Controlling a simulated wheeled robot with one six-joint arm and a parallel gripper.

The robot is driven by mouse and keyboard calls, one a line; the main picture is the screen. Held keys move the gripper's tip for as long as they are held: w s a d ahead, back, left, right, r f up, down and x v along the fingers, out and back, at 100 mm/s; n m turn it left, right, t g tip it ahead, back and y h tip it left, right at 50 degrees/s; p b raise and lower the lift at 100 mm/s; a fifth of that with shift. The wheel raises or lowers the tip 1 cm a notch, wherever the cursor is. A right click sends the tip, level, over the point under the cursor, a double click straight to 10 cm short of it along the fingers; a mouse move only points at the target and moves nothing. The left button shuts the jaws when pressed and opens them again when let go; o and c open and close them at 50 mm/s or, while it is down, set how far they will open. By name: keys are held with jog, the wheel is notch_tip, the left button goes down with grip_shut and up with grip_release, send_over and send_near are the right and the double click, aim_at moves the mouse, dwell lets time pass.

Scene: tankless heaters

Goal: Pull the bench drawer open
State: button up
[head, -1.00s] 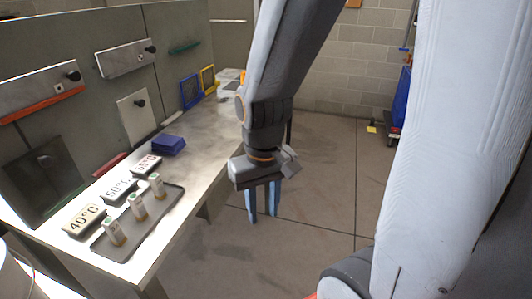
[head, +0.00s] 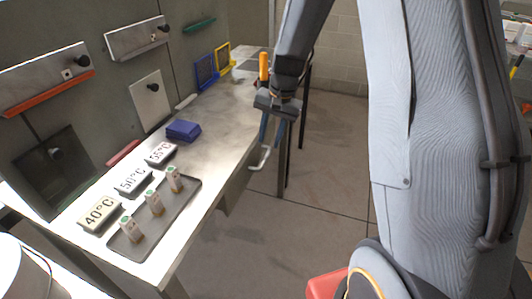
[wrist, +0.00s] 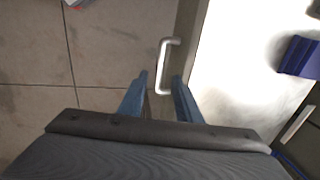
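The bench drawer's pale metal bar handle (head: 263,158) sticks out from the bench's front side, toward its far end. It also shows in the wrist view (wrist: 164,66), beside the bench edge. The drawer front itself is hard to make out, so I cannot tell how far it is open. My gripper (head: 270,132) points down just above the handle in the head view. In the wrist view my gripper (wrist: 161,78) is open, its two blue fingers apart. The handle's lower part appears between the fingertips there; contact cannot be told.
The bench top (head: 222,120) carries a grey tray (head: 190,205) with small white-and-green cartridges, temperature plates (head: 133,180), a blue block (head: 183,130) and an orange-topped item (head: 264,66). A panelled wall stands behind it. The floor (head: 310,220) before the bench is clear.

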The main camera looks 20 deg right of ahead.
aim_at(265, 158)
jog(key=f, duration=0.5)
jog(key=a+f, duration=0.1)
jog(key=f, duration=0.1)
jog(key=shift+w+a+f+p, duration=0.1)
jog(key=shift+w+f+p, duration=0.15)
jog(key=shift+w+p, duration=0.15)
grip_shut()
